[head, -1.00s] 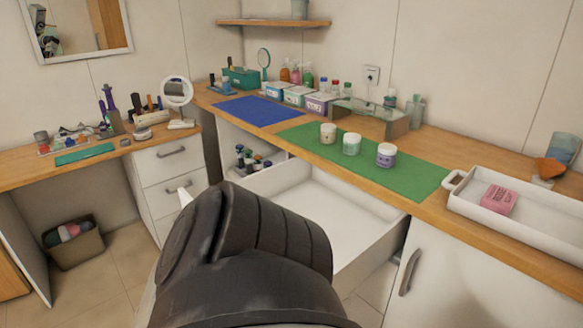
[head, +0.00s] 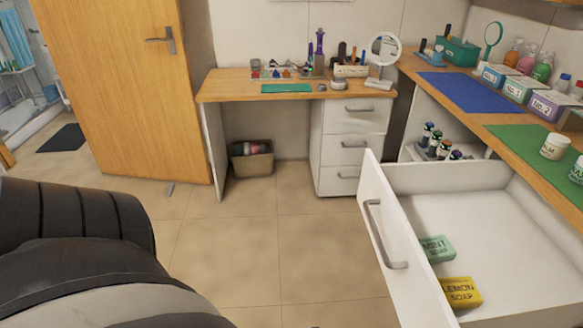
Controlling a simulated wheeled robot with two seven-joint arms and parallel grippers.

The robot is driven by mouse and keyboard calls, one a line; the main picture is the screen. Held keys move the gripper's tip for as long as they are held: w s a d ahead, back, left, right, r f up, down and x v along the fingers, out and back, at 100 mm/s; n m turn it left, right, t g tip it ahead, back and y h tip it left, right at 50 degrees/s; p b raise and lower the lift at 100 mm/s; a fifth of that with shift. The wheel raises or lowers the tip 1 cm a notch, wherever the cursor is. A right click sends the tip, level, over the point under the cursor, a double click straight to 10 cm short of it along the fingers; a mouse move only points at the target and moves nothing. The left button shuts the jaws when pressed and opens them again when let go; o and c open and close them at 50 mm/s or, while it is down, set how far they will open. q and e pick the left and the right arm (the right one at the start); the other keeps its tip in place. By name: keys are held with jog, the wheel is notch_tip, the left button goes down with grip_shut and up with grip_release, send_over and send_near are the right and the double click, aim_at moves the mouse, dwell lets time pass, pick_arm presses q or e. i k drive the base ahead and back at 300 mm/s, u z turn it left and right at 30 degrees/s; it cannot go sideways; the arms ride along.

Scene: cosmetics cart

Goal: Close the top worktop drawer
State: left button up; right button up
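The worktop drawer (head: 397,222) under the right-hand wooden worktop is pulled far out. Its white front with a grey bar handle (head: 386,234) faces left, towards the open floor. Inside, near the front panel, lie a green mint soap box (head: 437,249) and a yellow lemon soap box (head: 461,292). The near part of the drawer is cut off by the picture's lower edge. A dark link of my own arm fills the lower left corner, well apart from the drawer. Neither of my grippers shows.
Dark bottles stand in an open rack (head: 437,146) beyond the drawer. The worktop (head: 543,155) holds a blue mat (head: 468,92) and a green mat (head: 529,142). A desk with shut drawers (head: 354,147) and a bin (head: 252,160) stand behind. The tiled floor left of the drawer is clear.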

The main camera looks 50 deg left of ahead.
aim_at(523, 259)
jog(key=u, duration=1.3)
jog(key=k, duration=0.8)
jog(key=z, duration=0.65)
